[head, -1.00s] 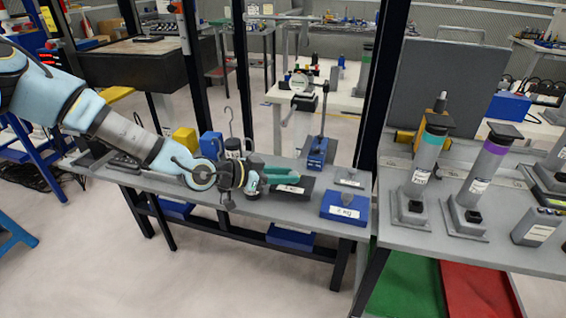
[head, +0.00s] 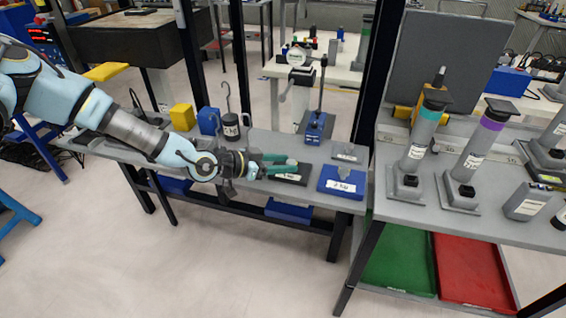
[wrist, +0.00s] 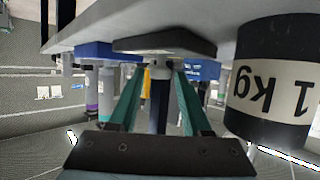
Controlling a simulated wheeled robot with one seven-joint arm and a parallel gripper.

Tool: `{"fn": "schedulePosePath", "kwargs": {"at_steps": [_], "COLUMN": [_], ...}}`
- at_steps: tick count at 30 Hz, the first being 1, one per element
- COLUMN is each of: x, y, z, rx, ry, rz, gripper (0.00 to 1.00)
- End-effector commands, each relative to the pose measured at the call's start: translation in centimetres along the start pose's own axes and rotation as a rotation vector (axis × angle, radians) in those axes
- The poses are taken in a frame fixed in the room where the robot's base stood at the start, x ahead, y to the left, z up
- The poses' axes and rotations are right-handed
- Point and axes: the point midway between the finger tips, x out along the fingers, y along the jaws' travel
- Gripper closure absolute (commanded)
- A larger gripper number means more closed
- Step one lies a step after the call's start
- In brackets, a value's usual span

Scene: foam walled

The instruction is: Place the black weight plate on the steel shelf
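The black weight plate (head: 298,178), a dark flat block with a white label, lies on the left grey bench (head: 330,203). In the wrist view, the dark plate (wrist: 165,42) and its small central knob show beyond my fingertips. My gripper (head: 290,165) reaches in from the left, low over the plate. Its teal fingers are apart, one on each side of the knob in the wrist view (wrist: 160,78); contact is not clear. Which surface is the steel shelf is unclear; a grey steel-like bench (head: 480,231) stands at right.
A blue weight block (head: 342,182) sits right of the plate. A black 1 kg cylinder (wrist: 272,80) is close beside my gripper. A blue-based stand (head: 316,126) is behind. Labelled grey posts (head: 418,145) crowd the right bench; a dark upright (head: 376,85) stands between benches.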

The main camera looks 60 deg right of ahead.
Motion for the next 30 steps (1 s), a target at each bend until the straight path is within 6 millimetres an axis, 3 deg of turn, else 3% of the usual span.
{"fn": "schedulePosePath", "kwargs": {"at_steps": [4, 14, 17, 30], "x": [0.0, -0.4, -1.6, -10.2], "y": [0.0, -0.1, -0.1, -0.1], "z": [0.0, -0.1, 0.1, 0.0], "rx": [0.0, 0.0, 0.0, 0.0], "ry": [0.0, 0.0, 0.0, 0.001], "rz": [0.0, -0.001, -0.002, -0.003], "gripper": [0.36, 0.36, 0.36, 0.36]}}
